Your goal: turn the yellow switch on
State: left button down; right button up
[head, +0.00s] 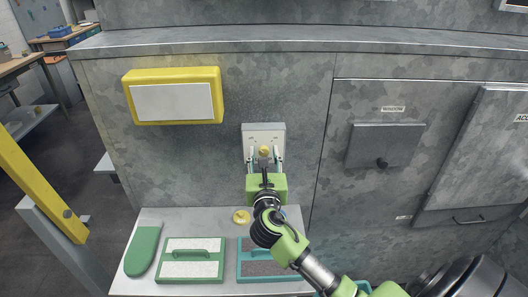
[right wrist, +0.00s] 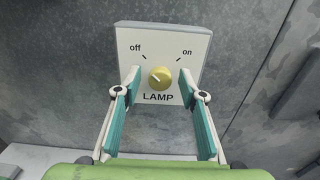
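The yellow switch (head: 264,151) is a round knob on a pale plate (head: 263,132) on the metal wall. In the right wrist view the knob (right wrist: 160,78) sits between the printed words "off" and "on", above the word LAMP. Its dark pointer mark slants up-left, toward "off". My right gripper (head: 264,162) is in front of the plate. In the right wrist view the gripper (right wrist: 160,86) is open, with one teal-padded finger on each side of the knob and a visible gap to it. My left gripper is not in view.
A yellow-framed box with a white panel (head: 171,101) hangs on the wall at upper left. A ledge below holds green and teal handled tools (head: 191,270) and a yellow disc (head: 241,216). A "WINDOW" hatch (head: 385,146) is at right.

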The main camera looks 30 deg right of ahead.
jog(key=shift+w+d, duration=0.1)
jog(key=shift+w, duration=0.1)
grip_shut()
